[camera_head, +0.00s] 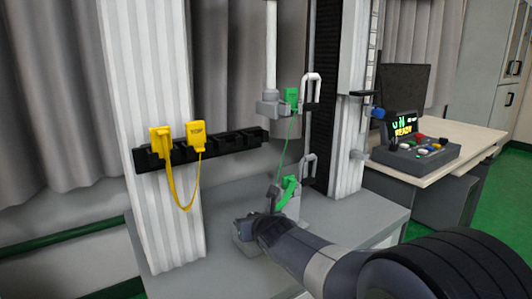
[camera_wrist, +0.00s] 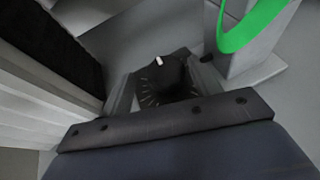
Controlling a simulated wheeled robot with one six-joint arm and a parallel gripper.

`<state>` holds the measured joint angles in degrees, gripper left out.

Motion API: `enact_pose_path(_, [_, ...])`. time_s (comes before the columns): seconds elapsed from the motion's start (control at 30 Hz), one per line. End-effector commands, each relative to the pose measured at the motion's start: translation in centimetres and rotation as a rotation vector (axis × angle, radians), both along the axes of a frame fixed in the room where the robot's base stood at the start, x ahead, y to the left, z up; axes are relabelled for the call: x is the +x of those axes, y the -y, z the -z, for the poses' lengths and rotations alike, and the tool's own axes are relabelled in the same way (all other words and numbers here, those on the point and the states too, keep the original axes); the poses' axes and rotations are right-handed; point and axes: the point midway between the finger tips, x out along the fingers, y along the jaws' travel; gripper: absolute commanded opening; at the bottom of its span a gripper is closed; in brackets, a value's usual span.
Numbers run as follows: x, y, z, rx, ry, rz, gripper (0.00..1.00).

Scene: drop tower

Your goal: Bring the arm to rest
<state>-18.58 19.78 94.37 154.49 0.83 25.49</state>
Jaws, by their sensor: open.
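My gripper (camera_head: 250,230) is low over the grey base of the tower, at the end of my arm, which reaches in from the lower right. In the wrist view my gripper (camera_wrist: 160,82) has its jaws apart. A dark round part with a white mark and fine ticks (camera_wrist: 166,80) shows between the jaws; I cannot tell whether they touch it. A green connector (camera_head: 289,190) stands close behind my gripper, to its right. Its green cable (camera_wrist: 246,28) shows at the top right of the wrist view.
A second green connector (camera_head: 291,97) is higher on the tower. A control box (camera_head: 413,155) and a screen reading READY (camera_head: 402,127) stand on the right table.

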Motion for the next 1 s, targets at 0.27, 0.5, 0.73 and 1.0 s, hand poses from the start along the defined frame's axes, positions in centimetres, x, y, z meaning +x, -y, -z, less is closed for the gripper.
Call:
enact_pose_path(0.27, [0.0, 0.3, -0.5, 0.000, 0.000, -0.022, 0.59])
enact_pose_path(0.5, [0.1, 0.6, -0.7, -0.003, 0.006, -0.039, 0.59])
enact_pose_path(0.73, [0.1, 0.9, -0.8, -0.006, 0.014, -0.055, 0.59])
enact_pose_path(1.0, [0.2, 1.1, -0.9, -0.009, 0.019, -0.079, 0.59])
